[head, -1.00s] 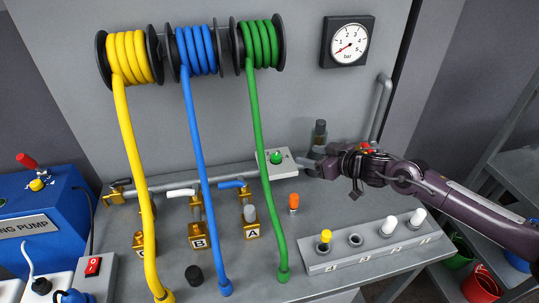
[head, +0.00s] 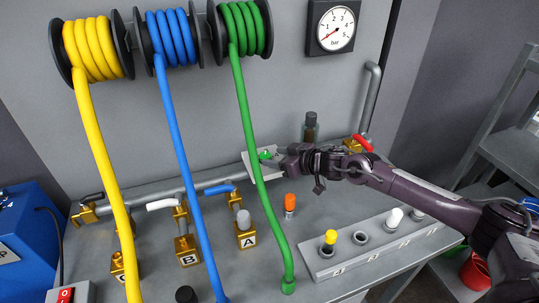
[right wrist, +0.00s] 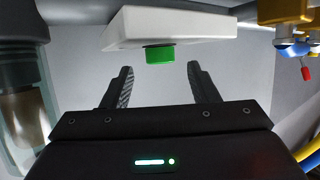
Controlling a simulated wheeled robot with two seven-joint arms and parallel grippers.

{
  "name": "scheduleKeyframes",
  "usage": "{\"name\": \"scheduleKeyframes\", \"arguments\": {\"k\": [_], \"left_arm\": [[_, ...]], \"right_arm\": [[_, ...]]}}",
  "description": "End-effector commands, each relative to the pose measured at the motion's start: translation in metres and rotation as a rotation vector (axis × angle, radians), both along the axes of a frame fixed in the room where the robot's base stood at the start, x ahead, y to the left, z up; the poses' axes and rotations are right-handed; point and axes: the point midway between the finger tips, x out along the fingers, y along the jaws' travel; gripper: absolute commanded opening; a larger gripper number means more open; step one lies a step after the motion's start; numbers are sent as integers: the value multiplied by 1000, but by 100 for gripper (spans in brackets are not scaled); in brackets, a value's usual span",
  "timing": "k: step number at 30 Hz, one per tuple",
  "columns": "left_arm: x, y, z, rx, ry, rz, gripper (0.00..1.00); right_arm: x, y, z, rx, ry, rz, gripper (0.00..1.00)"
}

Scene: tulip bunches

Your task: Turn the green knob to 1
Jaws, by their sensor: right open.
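The green knob (head: 264,154) sits on a small white box (head: 249,162) at the back of the bench, partly behind the green hose. My right gripper (head: 275,157) is open, with its fingertips just right of the knob. In the right wrist view the green knob (right wrist: 160,54) sticks out from the white box (right wrist: 172,26), centred just beyond and between the two open fingertips (right wrist: 159,70). No contact shows. The knob's markings and pointer cannot be read. My left gripper is not in view.
A dark bottle (head: 310,128) stands behind my right gripper; a grey pipe (head: 371,95) rises beside it. The green hose (head: 249,130) hangs close to the knob. An orange-capped plug (head: 290,204) and a grey socket block (head: 320,263) are nearer the front.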

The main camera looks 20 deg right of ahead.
Motion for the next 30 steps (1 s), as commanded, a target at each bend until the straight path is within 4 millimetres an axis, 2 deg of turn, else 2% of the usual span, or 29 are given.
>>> {"name": "scheduleKeyframes", "arguments": {"k": [6, 17, 27, 30], "left_arm": [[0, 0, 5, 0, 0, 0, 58], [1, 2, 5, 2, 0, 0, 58], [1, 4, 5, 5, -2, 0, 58], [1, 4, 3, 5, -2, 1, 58]], "right_arm": [[19, 13, -8, -1, -1, 0, 54], [23, 16, -11, -1, -1, 0, 54], [23, 15, -11, -1, -1, 0, 10], [23, 15, -12, -1, -1, 8, 9]]}}
